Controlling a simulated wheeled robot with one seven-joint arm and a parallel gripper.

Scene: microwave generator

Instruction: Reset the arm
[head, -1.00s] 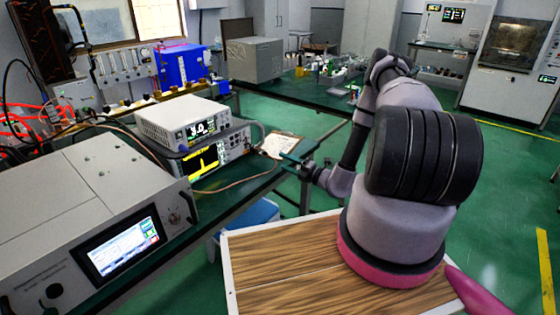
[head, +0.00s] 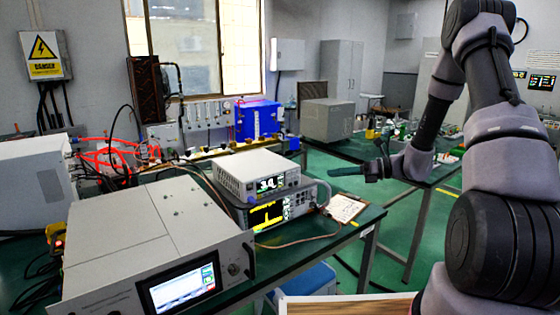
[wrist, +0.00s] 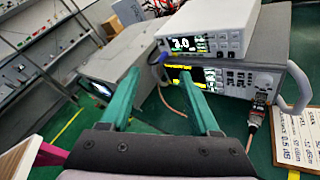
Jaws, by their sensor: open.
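My arm (head: 500,145) reaches up on the right of the head view and bends down to the left at the wrist. My gripper (head: 335,171) points left, held in the air near the bench's right end. In the wrist view my gripper's green fingers (wrist: 160,74) are apart with nothing between them. They point toward the stacked instruments. The white upper instrument (head: 262,174) sits on a lower one with a yellow trace on its screen (head: 268,214). Both also show in the wrist view, the upper one (wrist: 225,38) above the lower one (wrist: 242,82).
A large grey generator box (head: 150,240) with a lit screen stands at the front left of the green bench (head: 310,245). A clipboard (head: 345,207) lies at the bench's right end. A blue stool (head: 305,283) stands below. A blue box (head: 257,119) is behind.

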